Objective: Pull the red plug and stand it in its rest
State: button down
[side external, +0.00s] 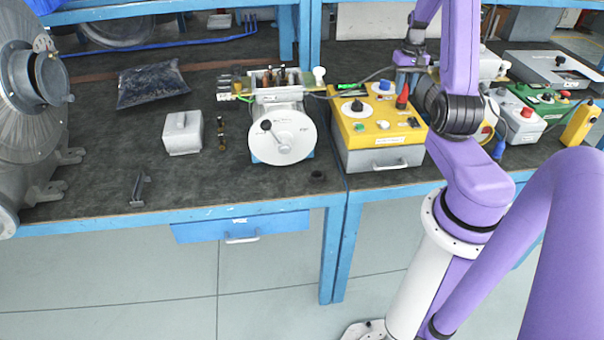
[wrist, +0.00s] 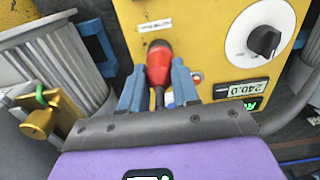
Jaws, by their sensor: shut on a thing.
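The red plug (wrist: 158,62) is between the two blue-grey fingers of my gripper (wrist: 158,76) in the wrist view, and my gripper is shut on it. In the side view the red plug (side external: 402,97) stands at the right rear of the yellow control box (side external: 350,150), below my wrist. It appears to be against the box's panel; whether its pins are still in the socket is hidden. I cannot make out the fingertips clearly in the side view. A small dark round piece (side external: 318,175) lies on the bench left of the box; I cannot tell if it is the rest.
A white dial with a black knob (wrist: 264,42) and a display (wrist: 240,89) are close to the plug. A finned grey motor (wrist: 62,62) and a yellow padlock (wrist: 40,122) are at left. The bench (side external: 220,190) has free room at its front.

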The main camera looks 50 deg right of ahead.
jog(key=shift+r, duration=0.55)
jog(key=shift+r, duration=1.65)
jog(key=shift+r, duration=0.4)
notch_tip(320, 180, up, 4)
jog(key=shift+r, duration=0.1)
jog(key=w+a+n, duration=0.2)
jog(key=w+a, duration=0.2)
jog(key=a, duration=0.7)
jog(key=w+a+n, duration=0.2)
jog(key=w+a, duration=0.1)
jog(key=a, duration=0.7)
jog(key=w+a+n, duration=0.2)
jog(key=w+a, duration=0.2)
jog(key=a, duration=0.7)
notch_tip(320, 180, down, 16)
jog(key=shift+s+d+f, duration=0.15)
jog(key=shift+d+f, duration=0.1)
jog(key=shift+d, duration=0.05)
